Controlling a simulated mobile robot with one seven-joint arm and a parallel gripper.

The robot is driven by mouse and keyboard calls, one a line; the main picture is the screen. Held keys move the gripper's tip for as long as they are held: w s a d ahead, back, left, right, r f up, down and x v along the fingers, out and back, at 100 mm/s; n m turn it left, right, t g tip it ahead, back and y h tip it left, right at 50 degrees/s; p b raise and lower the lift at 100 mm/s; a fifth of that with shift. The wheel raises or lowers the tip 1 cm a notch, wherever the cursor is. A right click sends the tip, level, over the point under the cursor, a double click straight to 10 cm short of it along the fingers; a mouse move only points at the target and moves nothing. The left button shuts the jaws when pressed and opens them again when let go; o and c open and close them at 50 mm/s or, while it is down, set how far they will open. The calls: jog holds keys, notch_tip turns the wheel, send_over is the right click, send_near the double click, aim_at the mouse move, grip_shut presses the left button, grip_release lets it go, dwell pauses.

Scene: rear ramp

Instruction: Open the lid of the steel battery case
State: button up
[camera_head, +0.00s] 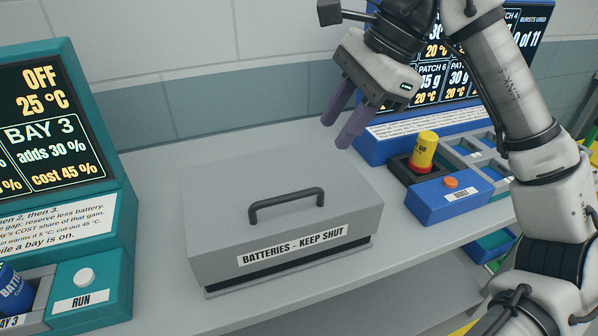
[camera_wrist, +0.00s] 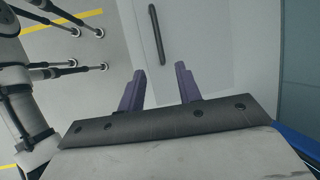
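The steel battery case (camera_head: 222,262) is a grey box on the shelf, labelled "BATTERIES - KEEP SHUT". Its lid (camera_head: 215,195) is down, with a narrow dark gap under its front edge. A black bar handle (camera_head: 286,198) stands on the lid; it also shows in the wrist view (camera_wrist: 157,35). My gripper (camera_head: 340,132) is above and behind the right part of the case, apart from the handle. Its two purple fingers are spread with nothing between them, and the wrist view shows the same open fingers (camera_wrist: 160,82).
A teal charging station (camera_head: 115,200) with a white RUN button (camera_head: 84,277) stands at the left. A blue station (camera_head: 375,150) at the right holds a yellow-and-red cylinder (camera_head: 423,152) and an orange button (camera_head: 451,182). The grey shelf (camera_head: 165,300) is bare around the case.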

aim_at(294, 194)
jog(key=p+x, duration=0.1)
jog(key=x, duration=0.5)
jog(key=p+x, duration=0.1)
jog(key=x, duration=0.6)
jog(key=shift+s+a, duration=0.1)
jog(key=shift+s, duration=0.15)
jog(key=shift+c, duration=0.4)
grip_shut()
